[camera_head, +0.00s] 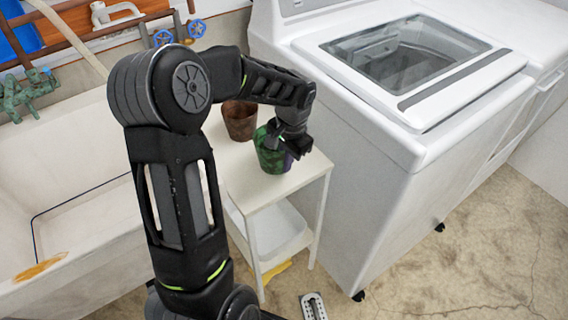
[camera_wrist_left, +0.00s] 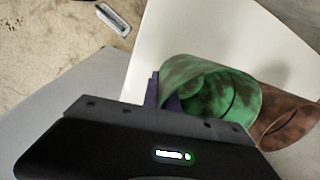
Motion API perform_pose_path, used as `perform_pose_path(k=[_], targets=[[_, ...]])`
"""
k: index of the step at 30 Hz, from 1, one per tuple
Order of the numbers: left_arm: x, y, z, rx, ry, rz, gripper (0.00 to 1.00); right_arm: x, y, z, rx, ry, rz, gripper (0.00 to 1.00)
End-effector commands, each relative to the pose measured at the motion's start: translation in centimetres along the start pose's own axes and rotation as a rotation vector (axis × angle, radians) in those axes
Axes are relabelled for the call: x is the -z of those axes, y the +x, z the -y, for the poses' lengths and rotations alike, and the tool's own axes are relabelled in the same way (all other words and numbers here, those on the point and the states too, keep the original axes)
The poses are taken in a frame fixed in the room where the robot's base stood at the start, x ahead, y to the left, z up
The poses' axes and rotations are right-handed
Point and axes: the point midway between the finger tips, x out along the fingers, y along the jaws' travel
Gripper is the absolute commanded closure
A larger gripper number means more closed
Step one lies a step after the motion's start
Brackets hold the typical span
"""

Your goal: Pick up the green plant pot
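The green plant pot (camera_head: 270,160), mottled dark and light green, stands on the small white table (camera_head: 240,188). In the left wrist view the pot (camera_wrist_left: 235,93) shows its open mouth. My left gripper (camera_head: 284,148) reaches down to the pot's rim from the right. In the left wrist view its purple fingers (camera_wrist_left: 163,92) straddle the near wall, one inside the mouth and one outside. The gap between them is narrow, and they look shut on the wall; the contact itself is partly hidden. My right gripper is in neither view.
A brown pot (camera_head: 239,120) stands close behind the green one and also shows in the left wrist view (camera_wrist_left: 285,122). The white washing machine (camera_head: 375,185) rises right beside the table. A sink (camera_head: 60,195) is on the left. A white bin (camera_head: 272,228) sits under the tabletop.

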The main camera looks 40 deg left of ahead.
Motion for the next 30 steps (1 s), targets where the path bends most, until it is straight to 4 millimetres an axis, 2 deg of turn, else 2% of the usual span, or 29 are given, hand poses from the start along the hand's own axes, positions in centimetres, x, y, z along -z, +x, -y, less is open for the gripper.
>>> perform_pose_path(k=[9,13,17,30], targets=[[0.1,-6.2,0.7,0.002,0.001,-0.005,1.00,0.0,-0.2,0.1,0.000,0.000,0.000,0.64],[0.1,-7.8,0.9,0.000,0.001,-0.002,1.00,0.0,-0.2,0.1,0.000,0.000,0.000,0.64],[0.0,-8.4,0.9,0.000,0.001,-0.002,1.00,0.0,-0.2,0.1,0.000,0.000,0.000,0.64],[0.0,-8.4,0.9,0.000,0.001,0.000,1.00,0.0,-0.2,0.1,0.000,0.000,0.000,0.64]])
